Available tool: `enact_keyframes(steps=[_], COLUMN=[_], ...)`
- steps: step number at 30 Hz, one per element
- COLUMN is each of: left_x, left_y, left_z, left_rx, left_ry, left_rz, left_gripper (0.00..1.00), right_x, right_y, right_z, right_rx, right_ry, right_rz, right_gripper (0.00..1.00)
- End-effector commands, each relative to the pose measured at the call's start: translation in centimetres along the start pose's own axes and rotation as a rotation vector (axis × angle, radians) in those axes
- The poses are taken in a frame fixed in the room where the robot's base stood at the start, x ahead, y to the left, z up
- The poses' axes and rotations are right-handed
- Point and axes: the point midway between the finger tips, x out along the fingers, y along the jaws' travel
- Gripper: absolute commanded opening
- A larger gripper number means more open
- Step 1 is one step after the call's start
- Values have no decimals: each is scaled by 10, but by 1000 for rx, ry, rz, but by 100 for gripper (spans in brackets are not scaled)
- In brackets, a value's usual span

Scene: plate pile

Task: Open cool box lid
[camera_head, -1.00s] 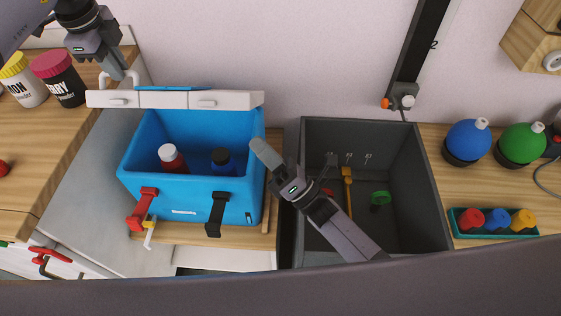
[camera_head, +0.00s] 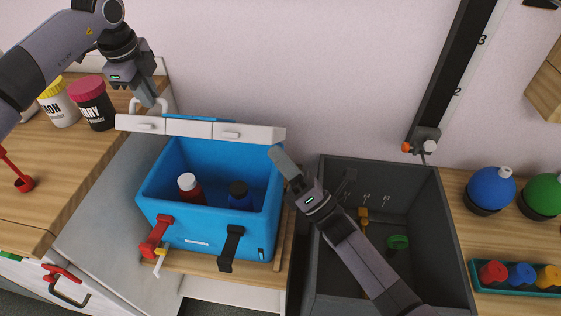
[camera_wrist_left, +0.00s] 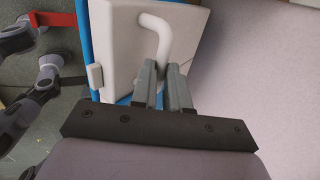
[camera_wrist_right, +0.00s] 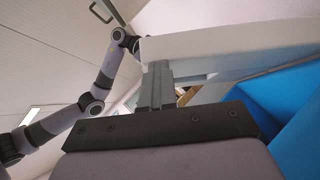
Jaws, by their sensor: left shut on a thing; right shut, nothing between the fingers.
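The blue cool box (camera_head: 195,226) stands with its white-edged lid (camera_head: 200,130) raised at the back; the lid also shows in the left wrist view (camera_wrist_left: 125,55) and right wrist view (camera_wrist_right: 230,45). My left gripper (camera_head: 148,100) is shut on the white handle (camera_wrist_left: 170,30) at the lid's left end. My right gripper (camera_head: 280,158) is shut and empty at the box's right rim; in the right wrist view its fingertips lie close under the lid edge, and contact cannot be told. A red latch (camera_head: 156,237) and a black latch (camera_head: 230,248) hang on the box front.
Inside the box stand a white-capped red bottle (camera_head: 189,186) and a dark-capped blue bottle (camera_head: 239,195). A grey bin (camera_head: 330,272) is right of the box, under my right arm. Two powder tubs (camera_head: 92,104) stand on the left counter, near my left arm.

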Motion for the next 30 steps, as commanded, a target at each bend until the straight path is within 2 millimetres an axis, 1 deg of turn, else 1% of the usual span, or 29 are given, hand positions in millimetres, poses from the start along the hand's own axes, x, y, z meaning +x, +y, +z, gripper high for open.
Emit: enact_keyframes(steps=[1, 4, 5, 6, 7, 17, 20, 23, 26, 30], left_x=[12, 12, 12, 12, 12, 10, 7, -5, -26, -58], left_y=[6, 6, 7, 7, 7, 7, 7, 6, 5, 3], left_z=[-5, -6, -6, -6, -5, -2, -1, -1, -1, -3], left_rx=[8, 8, 8, 8, 8, 4, 3, 2, 4, 5], left_ry=[6, 7, 8, 7, 7, 3, 2, 1, 2, 3], left_rz=[25, 27, 27, 27, 27, 29, 28, 26, 21, 15], left_gripper=[0, 0, 18, 31, 40, 40, 40, 40, 40, 40], right_x=[4, 4, 5, 5, 5, 5, 5, 4, 4, 4], right_y=[1, 1, 1, 1, 1, 0, 0, 0, 0, 0], right_z=[4, 5, 6, 6, 6, 6, 6, 6, 5, 4], right_rx=[-3, -4, -4, -4, -4, -4, -4, -4, -4, -3], right_ry=[-10, -12, -12, -13, -13, -13, -12, -12, -10, -8], right_rz=[5, 7, 7, 7, 7, 4, 3, 2, 1, 2], right_gripper=[0, 0, 0, 0, 0, 0, 0, 0, 0, 0])
